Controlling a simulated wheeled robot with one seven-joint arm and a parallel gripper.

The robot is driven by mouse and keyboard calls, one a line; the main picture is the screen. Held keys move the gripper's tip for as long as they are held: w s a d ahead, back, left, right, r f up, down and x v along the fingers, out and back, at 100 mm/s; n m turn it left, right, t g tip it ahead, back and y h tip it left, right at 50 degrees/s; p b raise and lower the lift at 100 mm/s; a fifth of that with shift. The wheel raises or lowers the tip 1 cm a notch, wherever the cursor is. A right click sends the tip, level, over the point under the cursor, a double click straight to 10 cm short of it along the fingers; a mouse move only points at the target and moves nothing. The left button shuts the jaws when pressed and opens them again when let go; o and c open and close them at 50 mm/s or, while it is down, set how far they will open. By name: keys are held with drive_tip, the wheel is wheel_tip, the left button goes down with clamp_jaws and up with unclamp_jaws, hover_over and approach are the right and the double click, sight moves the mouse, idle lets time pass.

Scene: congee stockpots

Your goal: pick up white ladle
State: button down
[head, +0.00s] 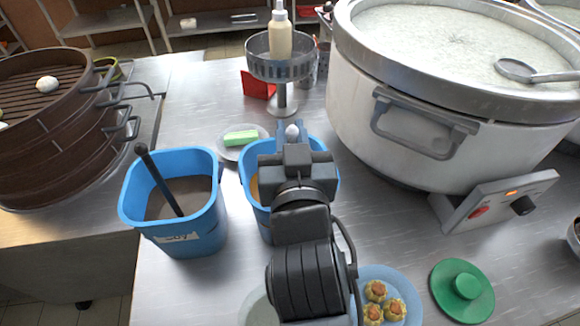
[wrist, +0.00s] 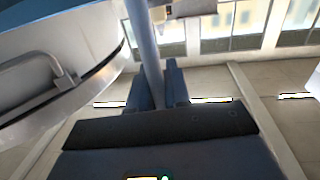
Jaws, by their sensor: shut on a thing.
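My gripper (head: 291,140) is over the middle blue bucket (head: 250,190), hiding much of it; a little yellowish content shows at its left. A small pale rounded end (head: 292,131) shows between the fingers. In the wrist view my gripper (wrist: 157,88) is shut on a long pale blue-grey shaft (wrist: 143,45), which appears to be the white ladle's handle. The shaft runs up out of the fingers toward the top edge. The ladle's bowl cannot be made out.
A second blue bucket (head: 205,225) with a black handle stands left. A large stockpot (head: 360,110) with a metal ladle (head: 515,70) is right. A plate with green soap (head: 240,137) and a bottle stand (head: 281,72) are behind. A green lid (head: 463,290) lies front right.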

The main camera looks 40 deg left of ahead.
wheel_tip(320, 180, up, 21)
drive_tip(key=p, duration=0.2)
idle(0.5)
drive_tip(key=shift+f, duration=0.15)
